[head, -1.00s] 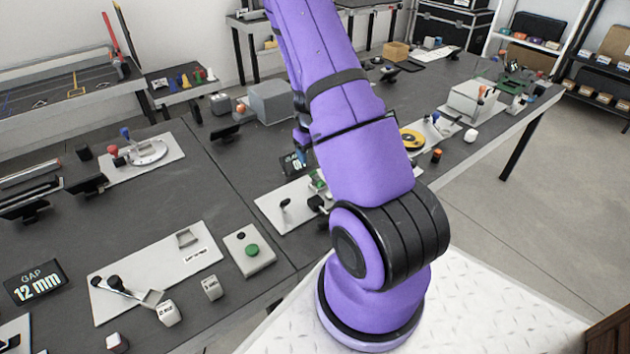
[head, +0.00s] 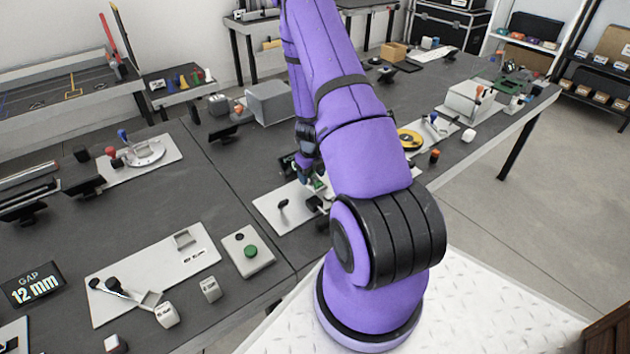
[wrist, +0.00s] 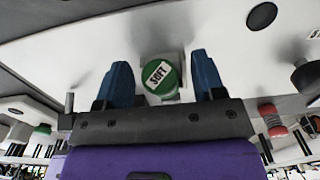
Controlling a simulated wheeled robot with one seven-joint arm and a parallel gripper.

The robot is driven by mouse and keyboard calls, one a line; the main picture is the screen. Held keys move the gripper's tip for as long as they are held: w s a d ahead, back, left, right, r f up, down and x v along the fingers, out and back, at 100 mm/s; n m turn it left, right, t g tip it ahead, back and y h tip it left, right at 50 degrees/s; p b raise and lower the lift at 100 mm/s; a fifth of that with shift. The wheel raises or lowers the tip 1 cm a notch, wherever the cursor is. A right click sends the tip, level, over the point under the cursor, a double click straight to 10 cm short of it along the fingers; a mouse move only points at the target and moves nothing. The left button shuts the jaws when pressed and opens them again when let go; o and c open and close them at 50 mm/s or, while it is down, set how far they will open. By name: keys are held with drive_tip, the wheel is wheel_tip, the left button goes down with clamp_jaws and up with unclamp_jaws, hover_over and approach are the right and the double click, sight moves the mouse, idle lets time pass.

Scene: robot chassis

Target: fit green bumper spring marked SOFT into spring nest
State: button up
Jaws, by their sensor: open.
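The green bumper spring (wrist: 160,78), with a white SOFT label on its end, shows in the wrist view between the two blue fingers of my gripper (wrist: 162,66). The fingers are open, with a visible gap on each side of the spring. It stands against a pale plate; I cannot tell whether anything seats it. In the head view my arm hides most of the gripper and the spring, over the light fixture plate (head: 272,212). I cannot make out the spring nest for certain in either view.
In the wrist view a red ribbed piece (wrist: 271,120) lies right of the gripper, near a dark round knob (wrist: 306,78). In the head view a box with a green button (head: 249,251) stands left of the fixture plate, on the dark table.

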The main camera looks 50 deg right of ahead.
drive_tip(key=c, duration=1.1)
